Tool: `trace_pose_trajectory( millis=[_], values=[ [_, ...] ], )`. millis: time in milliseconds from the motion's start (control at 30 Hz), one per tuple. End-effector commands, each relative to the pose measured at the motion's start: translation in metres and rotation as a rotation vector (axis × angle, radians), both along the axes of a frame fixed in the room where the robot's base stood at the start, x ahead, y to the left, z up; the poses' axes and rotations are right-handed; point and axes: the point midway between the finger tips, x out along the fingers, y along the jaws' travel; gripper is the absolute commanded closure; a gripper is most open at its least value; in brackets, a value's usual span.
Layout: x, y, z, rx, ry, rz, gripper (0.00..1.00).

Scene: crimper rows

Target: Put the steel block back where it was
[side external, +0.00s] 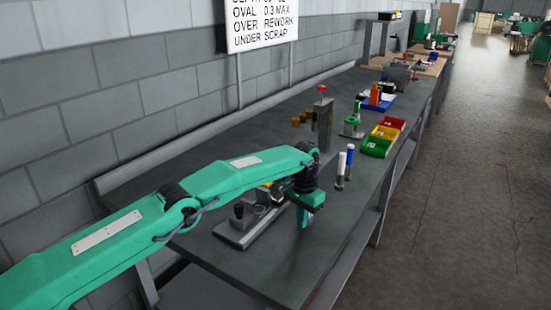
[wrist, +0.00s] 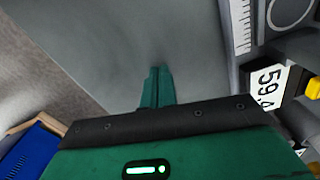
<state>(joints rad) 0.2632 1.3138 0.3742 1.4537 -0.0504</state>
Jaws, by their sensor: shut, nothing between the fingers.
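My gripper (side external: 304,217) hangs over the near part of the grey bench (side external: 275,275), its fingers pointing down. In the wrist view its green fingers (wrist: 156,85) are together, with nothing between them, above bare grey bench surface. I cannot pick out the steel block for sure in either view. A grey metal fixture (side external: 236,234) with a dark upright part stands on the bench to the left of my gripper, partly hidden by my arm.
A white and a blue marker-like tool (side external: 349,162) stand right of my gripper. Red, yellow and green bins (side external: 376,147) and a red-topped post (side external: 323,120) are farther back. The wrist view shows a number label (wrist: 270,85) at right and a blue object (wrist: 40,152) at lower left.

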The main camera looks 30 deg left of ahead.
Motion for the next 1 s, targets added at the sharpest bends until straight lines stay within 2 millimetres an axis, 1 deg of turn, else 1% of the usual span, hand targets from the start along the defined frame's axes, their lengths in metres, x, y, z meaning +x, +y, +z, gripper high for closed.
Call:
trace_pose_trajectory(
  millis=[433, 1000],
  values=[
    [-0.005, 0.001, 0.001, 0.0, 0.0, 0.0, 1.0],
    [-0.024, 0.005, 0.001, 0.0, 0.0, 0.0, 1.0]
  ],
)
